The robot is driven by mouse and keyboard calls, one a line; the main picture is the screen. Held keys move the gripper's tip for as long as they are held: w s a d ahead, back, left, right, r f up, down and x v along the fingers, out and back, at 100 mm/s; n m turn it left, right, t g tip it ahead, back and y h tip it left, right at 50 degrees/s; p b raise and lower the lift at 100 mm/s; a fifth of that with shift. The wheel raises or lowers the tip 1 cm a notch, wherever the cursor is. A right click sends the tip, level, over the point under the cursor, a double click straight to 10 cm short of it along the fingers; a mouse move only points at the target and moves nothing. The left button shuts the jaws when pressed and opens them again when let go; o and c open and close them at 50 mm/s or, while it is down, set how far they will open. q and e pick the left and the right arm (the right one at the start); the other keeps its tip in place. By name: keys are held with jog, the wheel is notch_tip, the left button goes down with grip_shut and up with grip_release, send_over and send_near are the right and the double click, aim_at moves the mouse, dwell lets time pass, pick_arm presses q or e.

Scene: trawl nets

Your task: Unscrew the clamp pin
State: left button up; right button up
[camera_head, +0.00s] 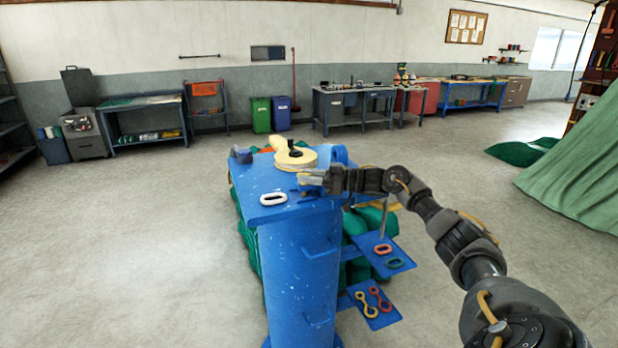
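A cream-yellow round piece (295,160) with an arm pointing up and back lies on the top of a blue stand (272,213). A small dark upright knob or pin (291,146) stands on it; this may be the clamp pin, but it is too small to tell. My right gripper (308,181) reaches in from the right at the near right edge of the round piece, below and to the right of the dark pin. Its fingers are small and partly blend with the yellow piece, so their opening is unclear. My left gripper is out of view.
Lower blue shelves (373,243) hold red, green and yellow links. Green netting lies behind the stand. Open floor surrounds it; workbenches line the far wall.

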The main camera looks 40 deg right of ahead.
jog(key=shift+s+d+f, duration=0.2)
jog(key=shift+s+d, duration=0.05)
jog(key=shift+s, duration=0.05)
jog(key=b+v, duration=0.5)
jog(key=v, duration=0.4)
jog(key=shift+f, duration=0.1)
jog(key=shift+s+d+r, duration=0.2)
jog(key=shift+s+r, duration=0.05)
jog(key=shift+s, duration=0.1)
